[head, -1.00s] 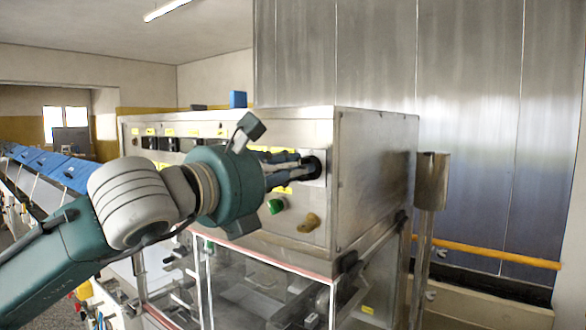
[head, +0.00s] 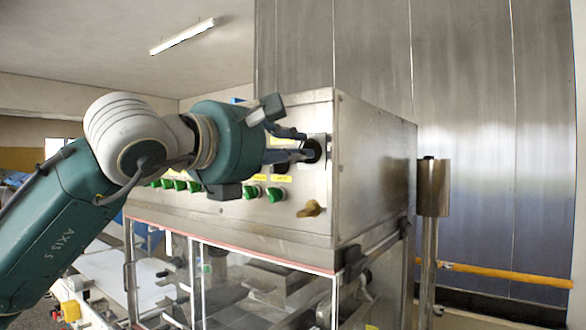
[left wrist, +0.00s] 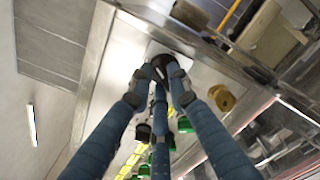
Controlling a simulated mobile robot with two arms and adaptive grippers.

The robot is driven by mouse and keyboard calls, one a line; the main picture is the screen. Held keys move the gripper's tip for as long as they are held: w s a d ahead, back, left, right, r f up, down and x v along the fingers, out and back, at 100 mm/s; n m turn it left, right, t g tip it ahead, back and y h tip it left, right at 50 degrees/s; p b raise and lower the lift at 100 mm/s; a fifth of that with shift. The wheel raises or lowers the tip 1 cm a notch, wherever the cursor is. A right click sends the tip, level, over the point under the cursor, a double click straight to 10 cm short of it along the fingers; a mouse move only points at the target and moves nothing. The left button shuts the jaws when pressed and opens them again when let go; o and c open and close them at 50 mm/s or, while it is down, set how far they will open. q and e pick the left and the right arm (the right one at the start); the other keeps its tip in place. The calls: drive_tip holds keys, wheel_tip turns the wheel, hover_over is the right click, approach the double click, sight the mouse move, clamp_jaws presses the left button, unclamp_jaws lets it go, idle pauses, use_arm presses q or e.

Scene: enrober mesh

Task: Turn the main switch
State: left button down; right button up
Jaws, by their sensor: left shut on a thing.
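The main switch is a black round knob (head: 316,151) on a pale plate at the upper right of the machine's steel control panel (head: 318,115). My left gripper (head: 303,152) reaches it from the left in the head view, its dark fingers shut on the knob. In the left wrist view, several blue-grey fingers (left wrist: 160,78) converge on the black knob (left wrist: 166,62), whose face they partly cover. The exact angle of the knob cannot be told. My right gripper is not in view.
Green buttons (head: 275,194) and a brass-coloured knob (head: 310,209) sit below the switch. Clear guard panels enclose the machine underneath. A steel post (head: 433,188) and a yellow rail (head: 510,275) stand to the right.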

use_arm(q)
drive_tip(key=shift+s+d+f+m+b, duration=0.15)
drive_tip(key=shift+m+b, duration=0.45)
drive_tip(key=shift+m, duration=2.25)
drive_tip(key=shift+s+d+r+m+b, duration=0.1)
drive_tip(key=shift+m+b, duration=0.5)
drive_tip(key=shift+m, duration=2.25)
drive_tip(key=c, duration=1.6)
unclamp_jaws()
drive_tip(key=shift+c, duration=0.2)
drive_tip(key=v, duration=1.2)
